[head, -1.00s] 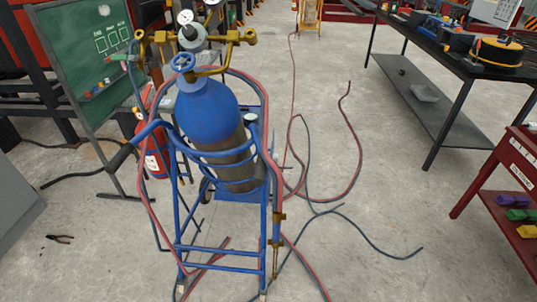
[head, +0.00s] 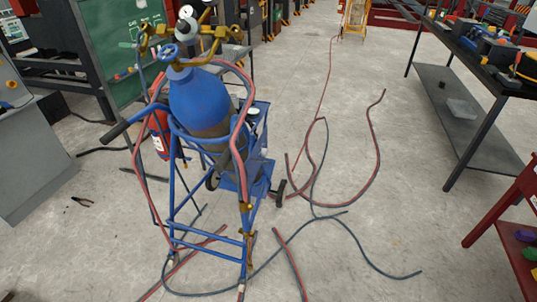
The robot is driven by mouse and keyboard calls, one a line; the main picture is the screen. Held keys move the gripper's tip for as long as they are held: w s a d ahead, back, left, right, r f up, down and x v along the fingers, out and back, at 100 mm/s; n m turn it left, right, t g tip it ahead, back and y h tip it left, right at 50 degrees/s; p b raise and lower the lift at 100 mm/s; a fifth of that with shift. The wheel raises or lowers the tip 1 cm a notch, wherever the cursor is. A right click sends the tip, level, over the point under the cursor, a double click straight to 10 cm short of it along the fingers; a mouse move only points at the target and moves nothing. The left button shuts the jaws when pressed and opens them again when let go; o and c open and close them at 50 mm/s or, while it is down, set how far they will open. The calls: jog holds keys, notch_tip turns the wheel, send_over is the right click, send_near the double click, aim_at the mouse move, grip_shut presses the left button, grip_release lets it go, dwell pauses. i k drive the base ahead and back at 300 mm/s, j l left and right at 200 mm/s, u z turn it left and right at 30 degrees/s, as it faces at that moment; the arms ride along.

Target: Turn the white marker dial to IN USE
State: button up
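I cannot make out a white marker dial or an IN USE label in the head view. A blue gas cylinder (head: 200,98) stands tilted in a blue wheeled cart (head: 208,237) left of centre. A brass valve with round gauges (head: 184,28) sits at its top. Small round parts are too small to read. My gripper is not in view.
Red and dark hoses (head: 350,200) lie on the floor right of the cart. A red extinguisher (head: 160,135) is behind it. A green board (head: 112,45) and grey cabinet (head: 30,150) stand left, a black workbench (head: 470,60) and red cart (head: 510,205) right.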

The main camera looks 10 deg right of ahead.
aim_at(264, 151)
jog(key=i+l, duration=0.4)
jog(key=i+l+z, duration=0.15)
jog(key=i+l, duration=0.2)
jog(key=i, duration=0.2)
jog(key=i+l, duration=0.35)
jog(key=i, duration=0.15)
jog(key=i+l+z, duration=0.1)
jog(key=i+l, duration=0.25)
jog(key=i, duration=0.15)
